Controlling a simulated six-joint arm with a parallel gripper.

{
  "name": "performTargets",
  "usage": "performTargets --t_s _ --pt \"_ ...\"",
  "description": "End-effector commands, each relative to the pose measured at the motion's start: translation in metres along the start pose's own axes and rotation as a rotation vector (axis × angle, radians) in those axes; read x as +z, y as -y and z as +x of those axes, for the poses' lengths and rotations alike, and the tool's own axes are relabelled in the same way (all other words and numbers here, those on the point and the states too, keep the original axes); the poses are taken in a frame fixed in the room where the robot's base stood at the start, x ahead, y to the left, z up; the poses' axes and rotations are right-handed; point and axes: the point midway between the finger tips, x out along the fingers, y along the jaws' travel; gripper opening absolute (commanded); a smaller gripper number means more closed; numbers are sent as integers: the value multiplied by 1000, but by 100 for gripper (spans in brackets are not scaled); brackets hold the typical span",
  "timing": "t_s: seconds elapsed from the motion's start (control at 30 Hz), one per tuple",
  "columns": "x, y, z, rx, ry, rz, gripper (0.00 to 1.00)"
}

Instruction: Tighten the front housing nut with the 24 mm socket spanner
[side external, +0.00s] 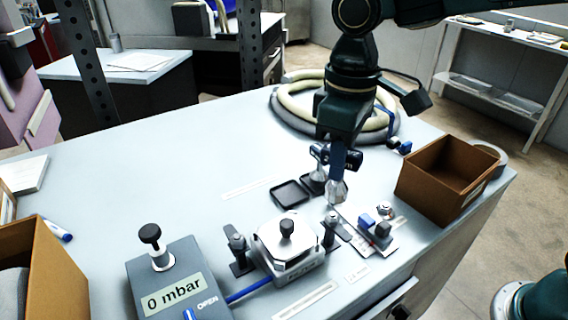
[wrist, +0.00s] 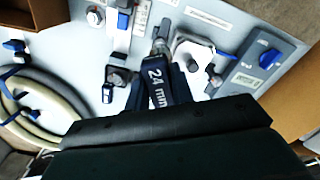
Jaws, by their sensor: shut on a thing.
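My gripper (side external: 338,160) is shut on the 24 mm socket spanner, whose blue handle marked "24 mm" (wrist: 157,88) lies between the jaws in the wrist view. The spanner's metal socket end (side external: 337,191) points down above the table in the side view. The housing (side external: 287,250), a pale block with a black knob on top, sits to the left and nearer the camera, between two upright clamps; it also shows in the wrist view (wrist: 197,52). The socket appears apart from the housing. I cannot make out the front housing nut.
A gauge box (side external: 172,280) reading "0 mbar" joins the housing by a blue hose. A small plate with blue and grey blocks (side external: 368,222) lies right of the housing. A black tray (side external: 291,194), a coiled hose (side external: 283,110) and a brown bin (side external: 440,182) stand around.

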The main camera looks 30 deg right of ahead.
Motion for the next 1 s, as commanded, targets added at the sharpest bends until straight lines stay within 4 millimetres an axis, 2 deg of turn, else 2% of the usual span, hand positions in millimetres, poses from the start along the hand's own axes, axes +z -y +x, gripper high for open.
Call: performTargets --t_s 0.4,1.0 --pt "0 0 26 0 -1 0 0" --pt "0 0 30 0 -1 0 0"
